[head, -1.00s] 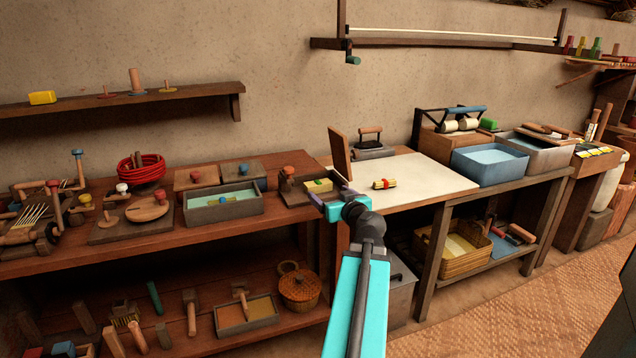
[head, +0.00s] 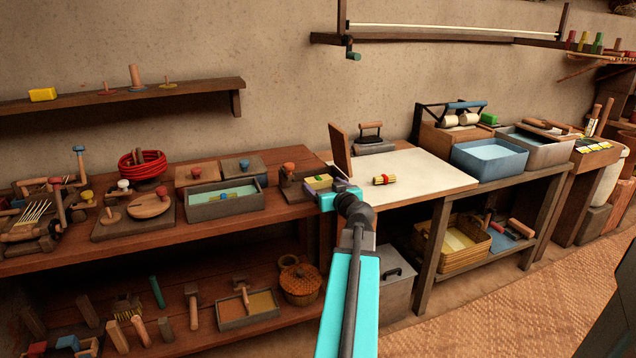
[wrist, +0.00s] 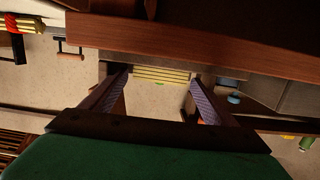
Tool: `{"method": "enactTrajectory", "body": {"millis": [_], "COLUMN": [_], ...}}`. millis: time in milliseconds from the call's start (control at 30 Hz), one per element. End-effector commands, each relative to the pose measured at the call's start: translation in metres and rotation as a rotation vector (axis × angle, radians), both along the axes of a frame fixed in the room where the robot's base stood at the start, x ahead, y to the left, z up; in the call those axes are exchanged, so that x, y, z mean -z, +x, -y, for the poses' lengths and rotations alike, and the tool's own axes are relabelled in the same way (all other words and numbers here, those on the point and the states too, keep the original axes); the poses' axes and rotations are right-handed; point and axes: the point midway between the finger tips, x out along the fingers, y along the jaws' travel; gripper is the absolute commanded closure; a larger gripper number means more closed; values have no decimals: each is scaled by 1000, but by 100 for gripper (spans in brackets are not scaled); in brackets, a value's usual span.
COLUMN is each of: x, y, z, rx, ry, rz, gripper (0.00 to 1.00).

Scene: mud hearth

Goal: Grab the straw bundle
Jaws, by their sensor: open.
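A yellow bundle with a red band (head: 384,180) lies on the white board. It shows partly at the top left of the wrist view (wrist: 12,24). A second group of yellow strips (head: 316,183) sits in a small dark holder left of the board. In the wrist view these strips (wrist: 161,75) appear between my fingertips, and I cannot tell how far beyond them. Which of the two is the straw bundle is unclear. My gripper (head: 328,199) is open, beside the holder. Its fingers (wrist: 160,88) are apart, with nothing gripped. The arm hides part of the holder's surroundings.
An upright brown board (head: 341,153) stands just behind my gripper. A grey tray (head: 190,213) and a red coil (head: 142,165) are to the left on the bench. The white board (head: 432,172) has free room. A blue basin (head: 490,160) stands at its right.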

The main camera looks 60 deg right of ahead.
Motion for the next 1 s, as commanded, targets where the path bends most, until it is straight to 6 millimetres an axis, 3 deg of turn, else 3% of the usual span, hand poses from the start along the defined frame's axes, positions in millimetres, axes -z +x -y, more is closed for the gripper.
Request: {"method": "enactTrajectory", "body": {"millis": [600,1000], "x": [3,5], "y": [37,41], "z": [28,29], "rx": [1,1], "ry": [0,0], "rz": [0,0], "gripper": [19,19]}}
